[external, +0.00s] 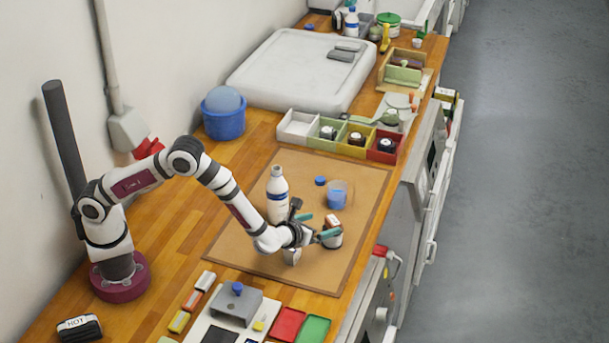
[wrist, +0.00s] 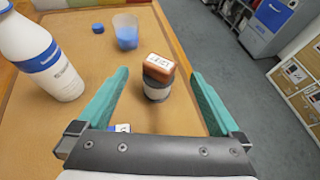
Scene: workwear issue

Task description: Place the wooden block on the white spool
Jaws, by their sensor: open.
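The wooden block (wrist: 159,67) is reddish brown with a white printed label on top. It sits on the white spool (wrist: 156,93), which has a dark band around it and stands on the brown mat. In the external view the block (external: 333,220) and the spool (external: 335,240) show just beyond my fingers. My gripper (external: 318,226) is open. In the wrist view its teal fingers (wrist: 160,74) are spread to the left and right of the block, with a visible gap on both sides. The spool's lower part is partly hidden by a finger in the external view.
A white bottle with a blue label (external: 277,195) stands upright left of my gripper. A blue cap (external: 320,181) and a clear cup with blue contents (external: 337,196) are farther back. Coloured bins (external: 356,139) line the mat's far edge. The mat's front right is clear.

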